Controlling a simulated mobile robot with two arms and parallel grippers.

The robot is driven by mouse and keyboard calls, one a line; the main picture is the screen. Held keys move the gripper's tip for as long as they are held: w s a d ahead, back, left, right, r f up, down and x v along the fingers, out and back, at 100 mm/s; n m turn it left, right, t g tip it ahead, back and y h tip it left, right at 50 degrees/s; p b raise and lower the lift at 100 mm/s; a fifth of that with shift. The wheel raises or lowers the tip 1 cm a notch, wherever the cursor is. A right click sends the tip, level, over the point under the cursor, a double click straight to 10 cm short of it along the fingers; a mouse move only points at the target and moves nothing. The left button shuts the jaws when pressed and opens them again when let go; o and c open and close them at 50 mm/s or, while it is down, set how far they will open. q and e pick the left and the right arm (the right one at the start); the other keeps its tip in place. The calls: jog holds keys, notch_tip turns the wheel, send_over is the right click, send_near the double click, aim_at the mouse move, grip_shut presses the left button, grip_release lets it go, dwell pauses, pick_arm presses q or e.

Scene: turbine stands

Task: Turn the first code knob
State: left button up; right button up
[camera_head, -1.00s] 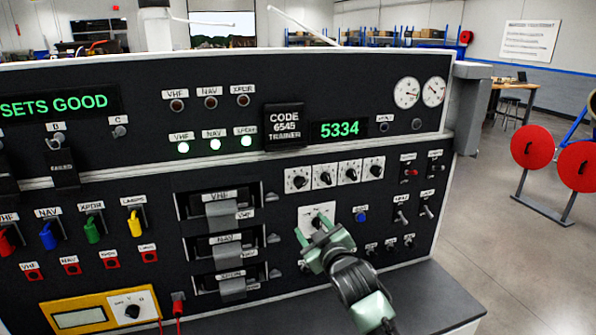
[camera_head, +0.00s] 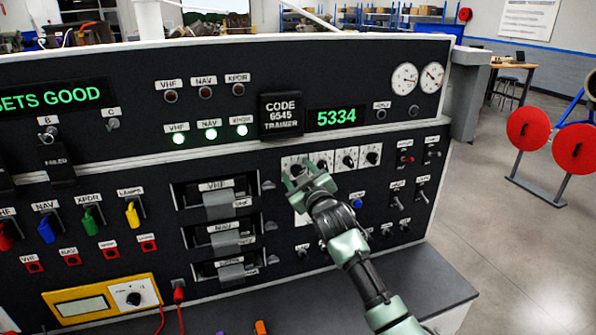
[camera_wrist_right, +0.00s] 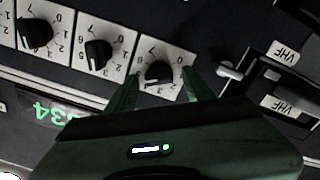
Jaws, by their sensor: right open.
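The first code knob (camera_head: 296,167) is the leftmost of a row of black knobs on white dial plates, below the green display (camera_head: 337,117) reading 5334. My right gripper (camera_head: 303,173) is at this knob and partly covers its plate. In the right wrist view, which looks upside down, the knob (camera_wrist_right: 158,72) lies between the two open green fingers (camera_wrist_right: 159,68). I cannot tell whether the fingers touch it. My left gripper is out of view.
The other code knobs (camera_head: 347,160) are close to the right of my gripper. Levers (camera_head: 224,205) jut out at the left, and small toggles (camera_head: 397,197) stand at the right. A dark ledge (camera_head: 425,285) runs below the panel.

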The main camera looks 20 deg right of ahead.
grip_shut()
jog(key=shift+m, duration=1.3)
jog(key=shift+d+m+p, duration=0.15)
jog(key=shift+m+p, duration=0.05)
jog(key=shift+m, duration=1.1)
jog(key=shift+d+m+p, duration=0.1)
jog(key=shift+m+p, duration=0.05)
jog(key=shift+m, duration=1.15)
grip_release()
